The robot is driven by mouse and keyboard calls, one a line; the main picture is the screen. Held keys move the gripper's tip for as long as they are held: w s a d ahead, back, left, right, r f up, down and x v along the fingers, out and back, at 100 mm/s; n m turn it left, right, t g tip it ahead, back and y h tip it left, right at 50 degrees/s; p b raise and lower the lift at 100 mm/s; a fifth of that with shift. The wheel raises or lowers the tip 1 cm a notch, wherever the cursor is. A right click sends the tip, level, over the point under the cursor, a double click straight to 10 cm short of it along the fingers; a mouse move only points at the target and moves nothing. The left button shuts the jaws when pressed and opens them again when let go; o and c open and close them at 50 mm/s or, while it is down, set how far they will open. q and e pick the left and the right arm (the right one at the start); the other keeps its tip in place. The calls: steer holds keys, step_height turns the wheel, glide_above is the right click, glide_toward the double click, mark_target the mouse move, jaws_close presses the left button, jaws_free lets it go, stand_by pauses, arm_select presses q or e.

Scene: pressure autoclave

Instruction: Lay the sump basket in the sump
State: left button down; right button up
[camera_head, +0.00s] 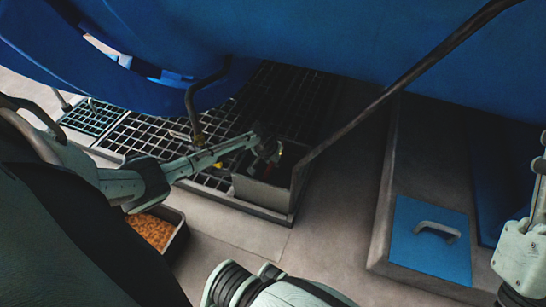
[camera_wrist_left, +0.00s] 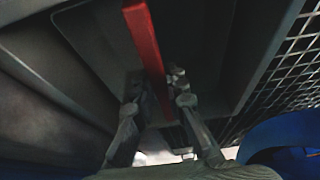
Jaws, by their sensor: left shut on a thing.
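My left gripper (camera_head: 268,152) reaches in from the left, over a grey box-shaped thing (camera_head: 262,192) at the near right corner of the floor grating. I cannot tell whether this box is the sump's wall or the sump basket. In the left wrist view, my left gripper (camera_wrist_left: 157,88) is shut on a red bar (camera_wrist_left: 143,35), which looks like a handle. The bar crosses a dark, flat-bottomed grey hollow (camera_wrist_left: 210,60) with sides around it. Shadow and the fingers hide where the bar joins. My right gripper is not in view.
Black floor grating (camera_head: 150,138) lies left of and behind the box. A dark pipe (camera_head: 400,85) slants from the box to the upper right. A tray of orange granules (camera_head: 152,230) stands near my left arm. A blue panel with a handle (camera_head: 430,240) is at right. Large blue bodywork (camera_head: 300,40) hangs overhead.

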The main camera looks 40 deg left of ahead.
arm_select(q)
steer(key=shift+w+f+b, duration=0.1)
steer(key=shift+f+b, duration=0.55)
steer(key=shift+f, duration=0.3)
steer(key=c, duration=1.5)
jaws_free()
steer(key=shift+o, duration=0.2)
steer(key=v, duration=1.2)
